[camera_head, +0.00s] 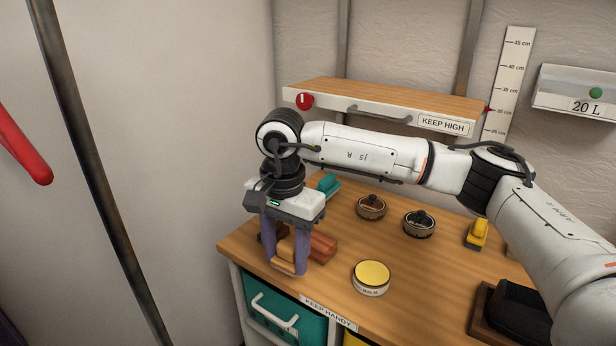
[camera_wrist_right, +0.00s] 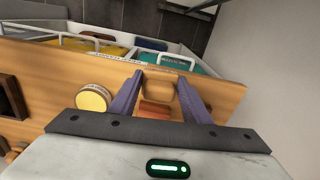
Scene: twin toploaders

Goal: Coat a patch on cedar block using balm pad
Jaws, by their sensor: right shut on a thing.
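My right gripper (camera_head: 286,264) points down over the left part of the wooden bench, its purple fingers shut on a tan pad, which I take for the balm pad (camera_head: 287,249). The pad also shows between the fingers in the wrist view (camera_wrist_right: 160,90). A reddish-brown block, likely the cedar block (camera_head: 323,246), lies right beside and behind the fingers, partly hidden by them; its reddish face shows close to the pad in the wrist view (camera_wrist_right: 155,110). I cannot tell whether pad and block touch. A round balm tin (camera_head: 371,275) with a yellow top stands to the right. My left gripper is not in view.
Two round dark-topped tins (camera_head: 371,207) (camera_head: 419,224) stand farther back. A yellow object (camera_head: 477,233) and a dark tray (camera_head: 486,310) are to the right. A teal object (camera_head: 328,184) sits behind the gripper. A "KEEP HIGH" shelf (camera_head: 380,97) overhangs the back; teal drawers (camera_head: 270,312) are below.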

